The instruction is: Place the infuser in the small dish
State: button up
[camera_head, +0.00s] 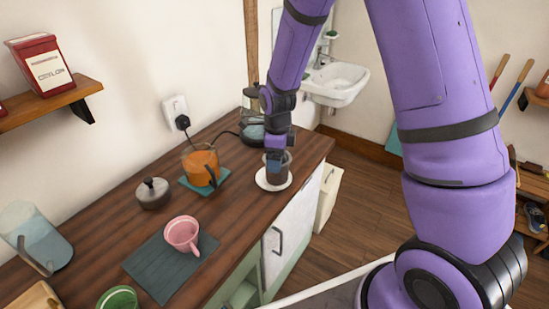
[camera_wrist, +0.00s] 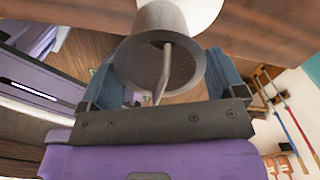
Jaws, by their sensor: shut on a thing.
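The infuser (camera_head: 279,172) is a dark grey cylinder, and it stands upright over the small white dish (camera_head: 262,184) near the right end of the wooden counter. My gripper (camera_head: 277,157) is shut on it from above. In the wrist view the blue fingers of my gripper (camera_wrist: 163,78) clasp both sides of the infuser (camera_wrist: 139,66), and its bent handle shows inside the open rim. The white dish (camera_wrist: 207,12) shows behind it, partly hidden. I cannot tell whether the infuser's bottom touches the dish.
An orange teapot (camera_head: 200,168) on a teal mat, a lidded grey pot (camera_head: 152,193) and a pink cup (camera_head: 182,234) on a dark mat stand to the left. A glass kettle (camera_head: 252,127) is close behind my gripper. The counter's front edge is near the dish.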

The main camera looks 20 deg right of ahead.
jog(key=shift+w+d+f, duration=0.1)
jog(key=shift+w+f, duration=1.7)
jog(key=shift+f, duration=0.1)
jog(key=shift+f, duration=0.15)
jog(key=o, duration=0.9)
jog(key=shift+c, duration=0.2)
